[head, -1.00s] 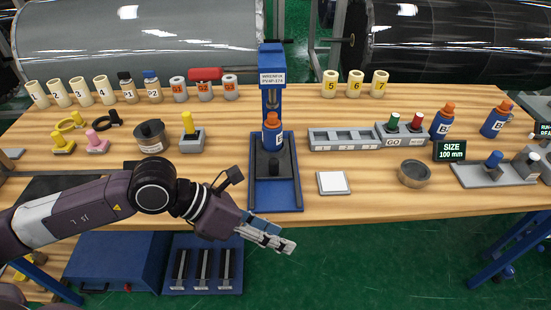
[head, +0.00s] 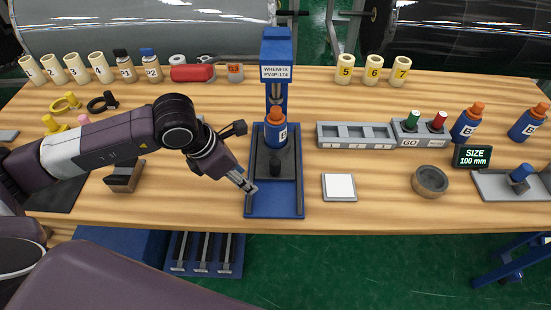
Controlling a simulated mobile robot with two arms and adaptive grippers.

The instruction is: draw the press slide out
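The blue press (head: 276,48), labelled WRENFIX PV4P-174, stands mid-table on a blue base (head: 275,205). Its dark slide (head: 262,168) lies between the base's side rails and has a black knob (head: 275,166) near its front. A blue bottle (head: 275,134) with an orange cap and a B label stands upright at the slide's back, under the press head. My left gripper (head: 250,187) is low over the left edge of the base, left of and slightly nearer than the knob. I see no contact with the knob. Its finger gap is too small to read. My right gripper is out of view.
My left forearm covers part of the table's left side. The wood in front of the pad is clear.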

